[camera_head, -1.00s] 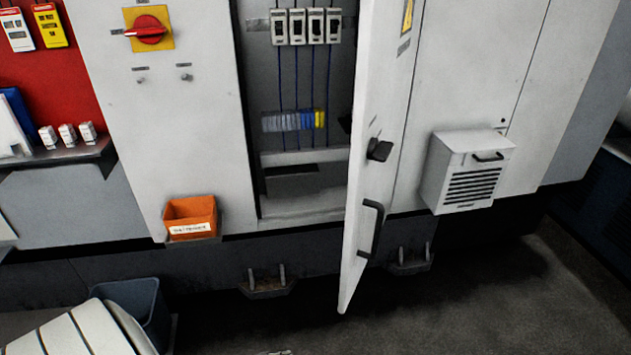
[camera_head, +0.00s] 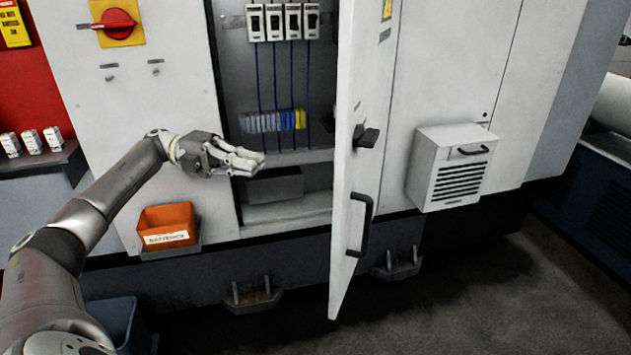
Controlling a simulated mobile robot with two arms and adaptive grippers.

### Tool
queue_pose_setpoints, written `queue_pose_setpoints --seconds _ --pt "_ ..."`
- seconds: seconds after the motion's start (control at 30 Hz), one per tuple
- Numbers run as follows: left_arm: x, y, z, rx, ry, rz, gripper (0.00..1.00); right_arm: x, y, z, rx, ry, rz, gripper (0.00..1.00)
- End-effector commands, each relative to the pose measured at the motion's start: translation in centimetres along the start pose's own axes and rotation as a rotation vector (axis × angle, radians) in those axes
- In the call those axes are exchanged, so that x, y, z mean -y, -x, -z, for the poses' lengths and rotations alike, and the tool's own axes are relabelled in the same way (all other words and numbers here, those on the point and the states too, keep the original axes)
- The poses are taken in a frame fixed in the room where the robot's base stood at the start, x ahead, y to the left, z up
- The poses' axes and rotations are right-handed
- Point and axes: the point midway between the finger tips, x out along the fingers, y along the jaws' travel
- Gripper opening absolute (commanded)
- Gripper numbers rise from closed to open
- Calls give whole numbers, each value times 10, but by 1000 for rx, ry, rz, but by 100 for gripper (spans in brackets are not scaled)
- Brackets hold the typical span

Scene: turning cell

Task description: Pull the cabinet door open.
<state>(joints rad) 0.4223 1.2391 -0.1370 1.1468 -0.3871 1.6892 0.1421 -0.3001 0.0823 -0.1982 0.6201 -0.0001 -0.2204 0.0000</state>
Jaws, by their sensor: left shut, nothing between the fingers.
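The cabinet door (camera_head: 347,215) is a white panel standing open, swung out from the cabinet and seen nearly edge-on. On it are a dark latch knob (camera_head: 367,137) and a black bar handle (camera_head: 362,225). The open cabinet interior (camera_head: 232,60) shows to the left of the door, with white breakers (camera_head: 293,22), blue wires and a terminal row (camera_head: 272,121). My left gripper (camera_head: 256,162) is shut and empty, in front of the opening's lower left part, to the left of the door and apart from it. My right gripper is not in view.
An orange bin (camera_head: 167,226) hangs on the cabinet front below my left arm. A red rotary switch (camera_head: 117,24) is above it. A vented white box (camera_head: 450,168) juts out right of the door. Metal feet brackets (camera_head: 252,301) stand below. Floor is clear at lower right.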

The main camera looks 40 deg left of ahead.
Motion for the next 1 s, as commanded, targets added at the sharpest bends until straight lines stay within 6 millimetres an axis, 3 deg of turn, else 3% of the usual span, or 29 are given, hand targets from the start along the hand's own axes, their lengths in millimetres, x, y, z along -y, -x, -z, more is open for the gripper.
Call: queue_pose_setpoints --seconds 0.23,0.7,1.0 --pt "3 -27 2 -8 1 -3 0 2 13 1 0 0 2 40" --pt "5 -121 2 -5 0 1 0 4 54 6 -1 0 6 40" --pt "1 -139 1 -2 0 0 0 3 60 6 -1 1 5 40"
